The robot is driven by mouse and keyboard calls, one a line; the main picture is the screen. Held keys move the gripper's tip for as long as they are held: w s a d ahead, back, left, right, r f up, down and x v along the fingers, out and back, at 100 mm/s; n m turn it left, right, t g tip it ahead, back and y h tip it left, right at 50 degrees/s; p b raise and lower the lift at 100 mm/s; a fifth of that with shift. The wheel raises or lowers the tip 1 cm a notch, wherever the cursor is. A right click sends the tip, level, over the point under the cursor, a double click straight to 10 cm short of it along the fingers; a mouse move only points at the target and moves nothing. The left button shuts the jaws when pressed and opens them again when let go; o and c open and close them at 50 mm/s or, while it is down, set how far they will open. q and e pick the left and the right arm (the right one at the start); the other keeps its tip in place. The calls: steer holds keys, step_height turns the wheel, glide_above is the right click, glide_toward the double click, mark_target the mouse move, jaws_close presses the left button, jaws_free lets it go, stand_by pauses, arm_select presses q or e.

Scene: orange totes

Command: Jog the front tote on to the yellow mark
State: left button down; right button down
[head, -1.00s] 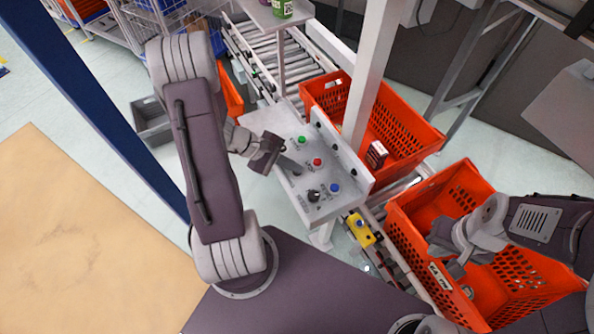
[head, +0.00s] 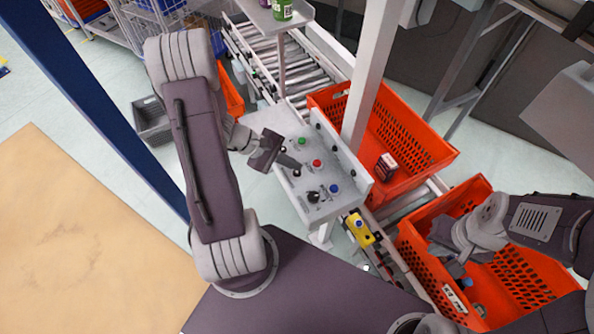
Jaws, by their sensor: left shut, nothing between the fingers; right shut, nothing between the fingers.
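Two orange totes stand in line on the roller conveyor (head: 283,65). The nearer one (head: 520,262) is at the lower right, partly covered by my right arm; the farther one (head: 335,97) is behind it and holds a small dark red box (head: 387,167). A grey control panel (head: 318,178) carries green, red and blue buttons and black controls. My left gripper (head: 291,164) is shut and empty, its tips at the panel's left side by a black control; contact is unclear. My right gripper (head: 457,268) is shut and empty over the nearer tote. I cannot make out a yellow mark.
A yellow box with a button (head: 359,229) sits beside the conveyor below the panel. A white post (head: 372,75) rises behind the panel. A green can (head: 282,10) stands on a small shelf. A grey crate (head: 151,120) is on the floor at left.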

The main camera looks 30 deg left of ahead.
mark_target(294, 172)
arm_select(q)
steer(key=shift+r+p, duration=1.95)
steer(key=shift+r, duration=0.65)
steer(key=shift+f, duration=0.1)
